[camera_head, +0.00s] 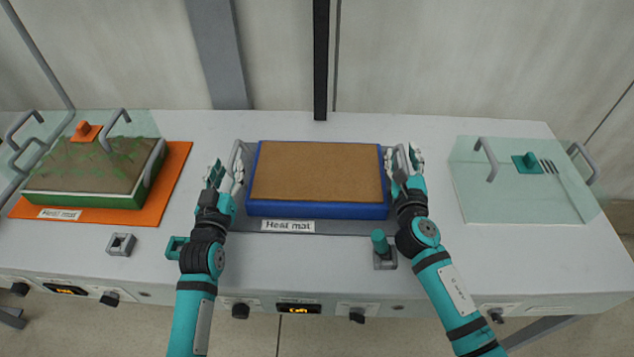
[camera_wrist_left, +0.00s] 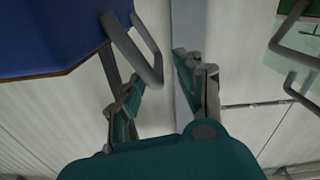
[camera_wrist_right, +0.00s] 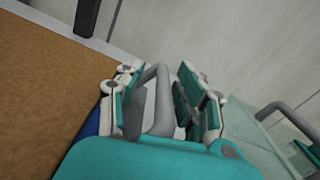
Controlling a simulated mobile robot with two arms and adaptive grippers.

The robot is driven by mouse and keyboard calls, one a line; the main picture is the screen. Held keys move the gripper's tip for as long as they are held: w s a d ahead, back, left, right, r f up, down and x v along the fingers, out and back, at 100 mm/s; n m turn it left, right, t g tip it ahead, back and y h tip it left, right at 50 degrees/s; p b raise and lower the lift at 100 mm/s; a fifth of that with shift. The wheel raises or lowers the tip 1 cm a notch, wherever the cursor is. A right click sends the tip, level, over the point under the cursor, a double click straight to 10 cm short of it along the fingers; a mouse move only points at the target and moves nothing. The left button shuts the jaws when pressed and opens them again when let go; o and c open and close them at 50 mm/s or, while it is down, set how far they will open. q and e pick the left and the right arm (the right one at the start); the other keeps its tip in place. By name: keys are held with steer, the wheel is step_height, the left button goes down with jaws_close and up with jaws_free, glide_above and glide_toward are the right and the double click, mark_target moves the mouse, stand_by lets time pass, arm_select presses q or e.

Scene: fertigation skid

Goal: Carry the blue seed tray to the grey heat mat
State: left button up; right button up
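The blue seed tray (camera_head: 318,209), filled with brown soil, sits level over the grey heat mat (camera_head: 345,227), whose front edge and label show. It has a grey handle at each end. My left gripper (camera_head: 225,174) is open beside the left handle (camera_wrist_left: 137,50); in the left wrist view one finger overlaps the handle's lower end, and I see no grip. My right gripper (camera_head: 403,163) is open at the right handle (camera_wrist_right: 158,100), which stands between its parted fingers. The tray hides most of the mat, and its underside is hidden.
A green tray (camera_head: 85,199) with seedlings sits on an orange heat mat (camera_head: 172,175) at left. A clear lid (camera_head: 520,200) with handles lies at right. A small grey block (camera_head: 121,244) and a teal-topped fixture (camera_head: 384,256) stand near the front. The white bench (camera_head: 300,262) is otherwise fairly clear.

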arm_select(q)
steer(key=s, duration=0.8)
steer(key=shift+a, duration=0.2)
arm_select(e)
steer(key=shift+s, duration=0.1)
arm_select(q)
steer(key=shift+s, duration=0.1)
arm_select(e)
steer(key=s, duration=1.2)
steer(key=shift+a, duration=0.4)
